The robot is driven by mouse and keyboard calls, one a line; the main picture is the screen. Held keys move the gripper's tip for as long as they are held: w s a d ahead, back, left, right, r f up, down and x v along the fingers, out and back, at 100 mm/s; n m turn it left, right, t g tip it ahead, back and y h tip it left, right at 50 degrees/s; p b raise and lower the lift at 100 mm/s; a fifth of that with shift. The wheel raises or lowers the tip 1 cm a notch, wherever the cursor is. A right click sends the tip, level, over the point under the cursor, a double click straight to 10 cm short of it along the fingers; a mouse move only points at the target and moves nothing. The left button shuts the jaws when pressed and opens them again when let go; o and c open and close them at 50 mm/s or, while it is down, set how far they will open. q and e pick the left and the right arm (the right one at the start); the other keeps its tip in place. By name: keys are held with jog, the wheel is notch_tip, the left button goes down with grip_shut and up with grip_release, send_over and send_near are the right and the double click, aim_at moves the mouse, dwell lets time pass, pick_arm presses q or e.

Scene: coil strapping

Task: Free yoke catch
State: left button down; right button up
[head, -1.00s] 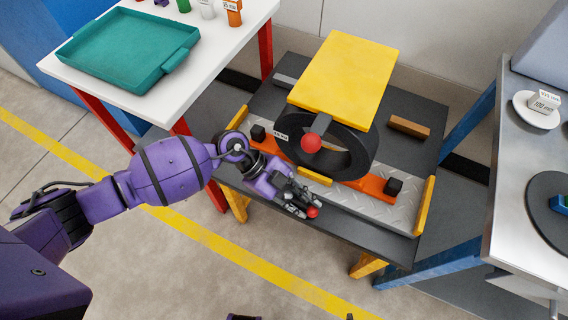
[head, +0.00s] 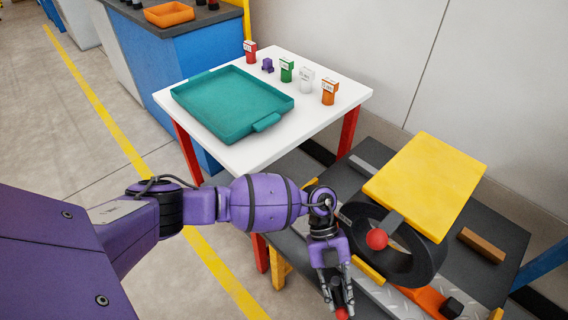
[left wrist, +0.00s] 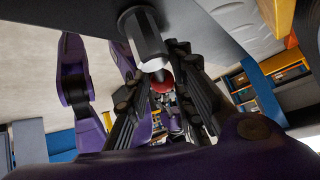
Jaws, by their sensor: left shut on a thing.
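My left gripper (head: 338,298) is shut on a red knob (head: 342,313) at the front edge of the dark bench, near the bottom of the head view. In the left wrist view the red knob (left wrist: 163,84) sits between the fingers, on a pale rod coming out of a dark cylinder (left wrist: 144,38). A yellow plate (head: 425,182) stands over a black coil (head: 412,265). A lever with another red ball (head: 377,239) shows at the coil's front. My right gripper is not in view.
A white table (head: 240,155) holds a teal tray (head: 228,105) and several small labelled blocks along its back. A brown bar (head: 482,246) lies on the bench right of the coil. An orange bed piece (head: 430,301) shows below the coil.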

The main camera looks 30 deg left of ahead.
pick_arm(q)
jog(key=shift+d+r, duration=0.1)
jog(key=shift+r, duration=0.05)
jog(key=c, duration=1.8)
grip_release()
jog(key=shift+w, duration=0.1)
jog(key=v, duration=1.2)
